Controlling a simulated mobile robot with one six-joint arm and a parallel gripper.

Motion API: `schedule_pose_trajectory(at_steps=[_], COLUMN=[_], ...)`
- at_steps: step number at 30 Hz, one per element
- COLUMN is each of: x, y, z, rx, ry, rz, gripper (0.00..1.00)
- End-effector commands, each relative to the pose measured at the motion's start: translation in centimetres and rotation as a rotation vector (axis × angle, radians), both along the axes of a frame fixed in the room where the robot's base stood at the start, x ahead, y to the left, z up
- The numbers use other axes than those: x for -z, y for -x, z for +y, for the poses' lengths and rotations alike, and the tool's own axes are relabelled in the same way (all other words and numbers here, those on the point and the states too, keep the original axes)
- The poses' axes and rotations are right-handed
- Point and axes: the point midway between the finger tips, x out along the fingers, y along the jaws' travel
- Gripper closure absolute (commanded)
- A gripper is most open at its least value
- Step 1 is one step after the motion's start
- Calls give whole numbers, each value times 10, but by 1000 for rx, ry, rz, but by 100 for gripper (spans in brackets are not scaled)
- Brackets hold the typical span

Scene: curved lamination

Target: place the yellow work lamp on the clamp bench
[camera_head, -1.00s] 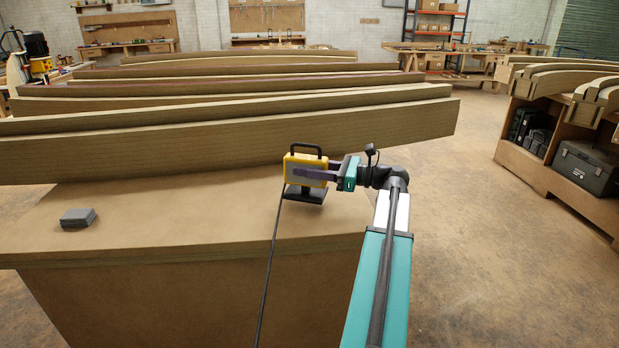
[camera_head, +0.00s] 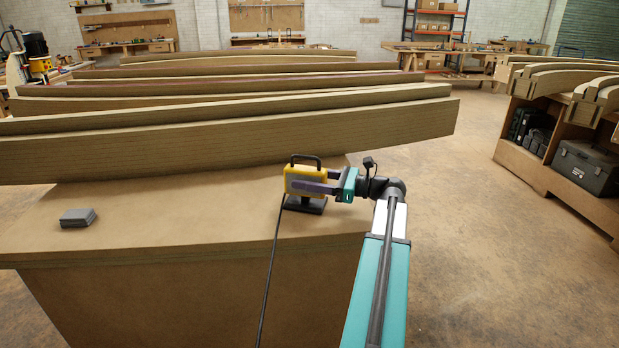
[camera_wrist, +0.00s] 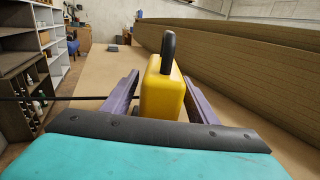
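The yellow work lamp (camera_head: 305,176) stands upright on the brown clamp bench (camera_head: 180,222), near its right end. It has a black carry handle and a black foot. Its black cable runs down over the bench's front edge. My gripper (camera_head: 312,186) reaches in from the right, with its purple fingers on either side of the lamp body. In the wrist view the lamp (camera_wrist: 163,92) sits between the spread fingers, with a narrow gap at the left finger. The near finger hides part of the lamp's front face.
Long curved laminated beams (camera_head: 230,140) lie along the back of the bench, close behind the lamp. A small grey block (camera_head: 77,217) lies at the bench's left. The bench top between block and lamp is clear. A shelf unit with black cases (camera_head: 585,167) stands right.

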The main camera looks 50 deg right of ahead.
Motion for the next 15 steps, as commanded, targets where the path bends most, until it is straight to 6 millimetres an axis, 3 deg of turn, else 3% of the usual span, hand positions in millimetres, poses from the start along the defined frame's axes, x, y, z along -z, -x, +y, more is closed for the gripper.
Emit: schedule_pose_trajectory(at_steps=[15], x=[-3], y=[4], z=[-2], rx=[1], ry=[0], rz=[0], gripper=[47])
